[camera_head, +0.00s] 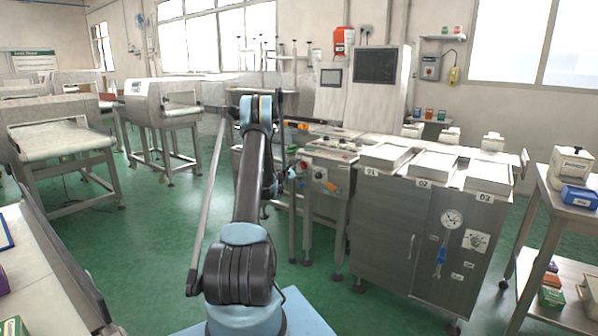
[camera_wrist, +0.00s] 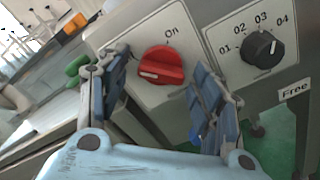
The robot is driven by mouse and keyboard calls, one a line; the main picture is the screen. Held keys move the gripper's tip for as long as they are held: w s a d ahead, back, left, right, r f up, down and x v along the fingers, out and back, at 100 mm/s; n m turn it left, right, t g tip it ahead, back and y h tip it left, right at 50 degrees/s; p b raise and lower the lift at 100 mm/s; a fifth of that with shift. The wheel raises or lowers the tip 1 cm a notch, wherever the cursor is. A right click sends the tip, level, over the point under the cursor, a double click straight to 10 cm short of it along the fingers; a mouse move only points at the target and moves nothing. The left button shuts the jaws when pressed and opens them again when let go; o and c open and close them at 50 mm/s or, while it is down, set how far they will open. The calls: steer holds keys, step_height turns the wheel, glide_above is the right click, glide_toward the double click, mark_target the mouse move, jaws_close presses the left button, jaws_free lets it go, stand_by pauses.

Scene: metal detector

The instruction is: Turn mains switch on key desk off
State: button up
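The key desk (camera_head: 328,158) stands in the middle of the head view, left of the steel cabinet. In the wrist view, its panel carries a red rotary switch (camera_wrist: 161,66) with "On" printed above it. A white mark shows at the left end of its bar, away from the "On" label. A black selector knob (camera_wrist: 262,49) marked 01 to 04 is to its right. My gripper (camera_wrist: 164,72) is open, with one blue finger on each side of the red switch; contact cannot be told. In the head view my gripper (camera_head: 292,174) is at the desk's left side.
The steel cabinet (camera_head: 400,240) with trays numbered 01 to 03 stands right of the desk. A side table (camera_head: 535,190) holds boxes at the far right. Conveyor machines (camera_head: 65,140) stand at left. Green floor (camera_head: 140,220) is free left of my arm.

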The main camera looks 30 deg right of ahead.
steer(key=shift+s+a, duration=0.1)
steer(key=v, duration=1.1)
steer(key=shift+a, duration=0.45)
